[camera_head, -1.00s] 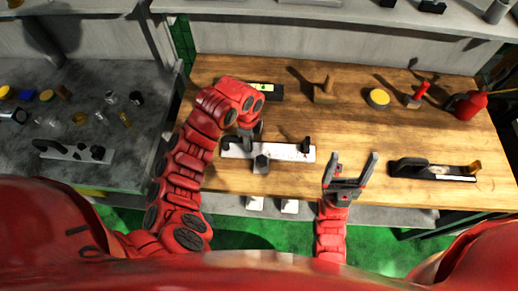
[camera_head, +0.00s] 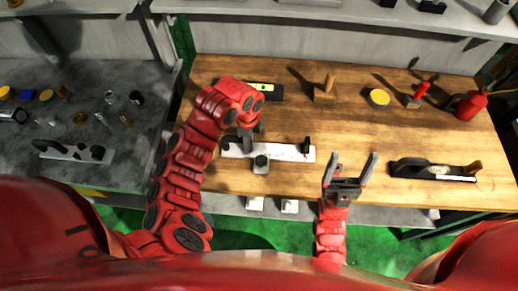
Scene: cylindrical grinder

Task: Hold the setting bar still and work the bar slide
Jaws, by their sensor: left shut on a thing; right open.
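The setting bar (camera_head: 285,152) is a long pale bar lying on the wooden bench, with a small dark upright post near its right end. The bar slide (camera_head: 261,164) is a dark block with a lighter base at the bar's front edge, left of the middle. My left gripper (camera_head: 245,143) is shut at the bar's left end, pointing down; the arm partly hides its fingers. My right gripper (camera_head: 350,170) is open and empty, fingers pointing away from me, right of the bar and apart from it.
A black hand plane (camera_head: 432,170) lies to the right on the wooden bench (camera_head: 380,130). A spirit level (camera_head: 268,91), a wooden block with a peg (camera_head: 325,92), a yellow-topped tin (camera_head: 379,97) and a red bottle (camera_head: 470,105) stand farther back.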

